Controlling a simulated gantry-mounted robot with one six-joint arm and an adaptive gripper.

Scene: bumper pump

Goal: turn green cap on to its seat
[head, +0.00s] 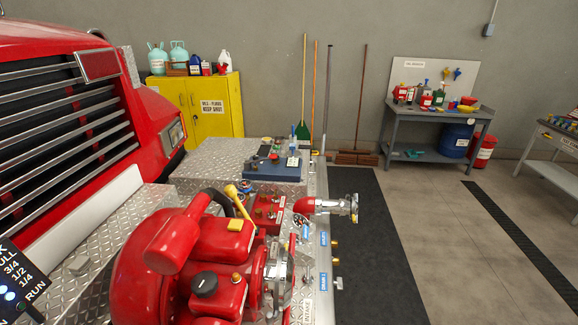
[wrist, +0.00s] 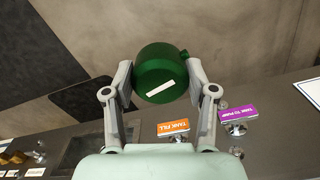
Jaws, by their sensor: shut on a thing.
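The green cap (wrist: 160,68) is a dark green round piece with a white stripe on its face and a small knob on its right side. My gripper (wrist: 159,80) is shut on it, one finger on each side, in the wrist view. Wall and floor show behind the cap, and nothing is seen touching it except the fingers. I cannot make out the cap's seat in either view. Neither the cap nor my gripper can be made out in the head view.
In the wrist view, an orange TANK FILL label (wrist: 169,129) and a purple TANK TO PUMP label (wrist: 237,113) lie near the right finger.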

